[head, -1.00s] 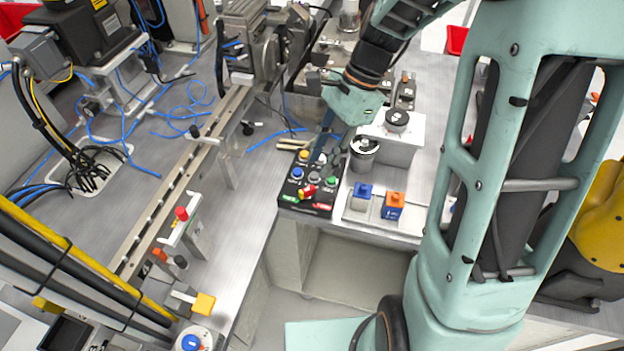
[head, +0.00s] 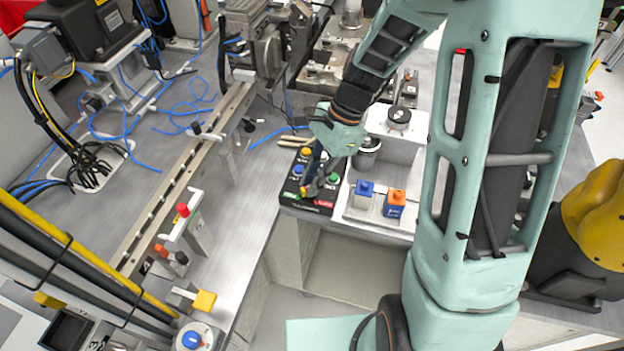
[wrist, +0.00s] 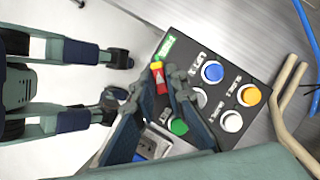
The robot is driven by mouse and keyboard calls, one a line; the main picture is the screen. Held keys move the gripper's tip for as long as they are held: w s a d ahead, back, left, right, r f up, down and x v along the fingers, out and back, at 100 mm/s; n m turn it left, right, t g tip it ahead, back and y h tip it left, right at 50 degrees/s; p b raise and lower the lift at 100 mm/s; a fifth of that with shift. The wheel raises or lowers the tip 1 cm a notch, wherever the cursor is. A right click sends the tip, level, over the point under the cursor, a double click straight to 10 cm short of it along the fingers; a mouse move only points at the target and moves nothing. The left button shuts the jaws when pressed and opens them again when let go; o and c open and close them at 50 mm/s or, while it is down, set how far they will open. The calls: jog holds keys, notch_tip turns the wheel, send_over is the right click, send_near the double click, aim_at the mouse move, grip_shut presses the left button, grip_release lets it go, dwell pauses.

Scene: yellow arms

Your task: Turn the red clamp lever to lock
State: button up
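The red clamp lever (wrist: 159,76) sits on a yellow base near the green-labelled edge of a black control panel (wrist: 231,81). In the wrist view it shows at the tips of my gripper (wrist: 163,82), between the two dark fingers. In the head view my gripper (head: 315,184) points down over the front part of the panel (head: 326,206) and hides most of the lever.
Blue (wrist: 212,71), yellow (wrist: 249,95), white (wrist: 231,121) and green (wrist: 179,126) buttons stand close around the gripper. In the head view, a blue switch block (head: 364,190) and an orange one (head: 396,198) stand right of the panel. A metal rail (head: 180,181) lies left.

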grip_shut()
jog(key=shift+n, duration=0.4)
jog(key=n+g+p, duration=0.1)
jog(key=n, duration=0.2)
jog(key=shift+w+a+h, duration=0.1)
jog(key=shift+w+h, duration=0.05)
jog(key=shift+h, duration=0.25)
jog(key=n+h, duration=0.1)
jog(key=n, duration=0.1)
jog(key=n+g+p, duration=0.1)
jog(key=n, duration=0.2)
jog(key=shift+a+h, duration=0.1)
jog(key=shift+h, duration=0.3)
jog(key=n+h, duration=0.1)
jog(key=n, duration=0.4)
jog(key=shift+w+a+g+h, duration=0.1)
jog(key=shift+g+h, duration=0.2)
jog(key=shift+h, duration=0.1)
jog(key=shift+a+n+h, duration=0.1)
jog(key=shift+n+h, duration=0.6)
jog(key=shift+n, duration=1.3)
